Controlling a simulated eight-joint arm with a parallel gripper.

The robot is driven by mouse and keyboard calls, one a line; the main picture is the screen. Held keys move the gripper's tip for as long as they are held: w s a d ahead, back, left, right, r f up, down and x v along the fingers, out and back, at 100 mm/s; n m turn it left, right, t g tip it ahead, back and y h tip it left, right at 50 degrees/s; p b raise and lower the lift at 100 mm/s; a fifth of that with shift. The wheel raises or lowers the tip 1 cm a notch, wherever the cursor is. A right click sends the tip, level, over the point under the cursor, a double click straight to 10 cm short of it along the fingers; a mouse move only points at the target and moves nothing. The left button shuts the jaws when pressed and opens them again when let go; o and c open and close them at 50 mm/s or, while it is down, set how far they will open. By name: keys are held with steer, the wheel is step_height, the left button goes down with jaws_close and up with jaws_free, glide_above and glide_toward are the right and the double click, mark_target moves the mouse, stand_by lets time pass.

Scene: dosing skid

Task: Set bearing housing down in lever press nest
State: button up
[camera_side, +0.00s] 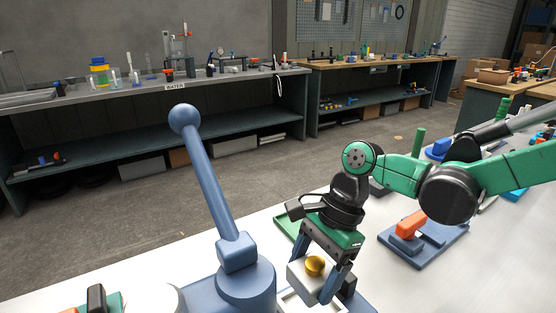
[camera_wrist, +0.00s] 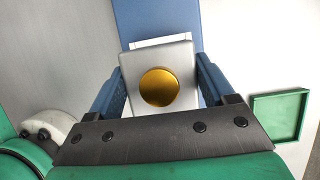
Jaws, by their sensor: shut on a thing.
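The bearing housing (camera_side: 303,283) is a light grey block with a round gold centre. My gripper (camera_side: 317,270) is shut on it, one finger on each side. In the wrist view the housing (camera_wrist: 182,62) sits between the blue fingers of my gripper (camera_wrist: 160,80). The blue lever press (camera_side: 246,284) stands just left of my gripper, its lever tilted up with a ball on top. A white frame, apparently the nest (camera_side: 290,301), shows below the housing; a white edge (camera_wrist: 160,41) also shows behind it in the wrist view. The housing's underside and any contact are hidden.
A green tray (camera_wrist: 281,115) lies to the right in the wrist view. A blue base with an orange handle (camera_side: 410,224) stands right of my gripper in the side view. Back benches (camera_side: 180,88) hold lab items.

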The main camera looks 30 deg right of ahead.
mark_target(312, 289)
steer(key=shift+f, duration=2.2)
steer(key=o, duration=1.4)
steer(key=shift+r, duration=0.1)
steer(key=shift+v, duration=2.75)
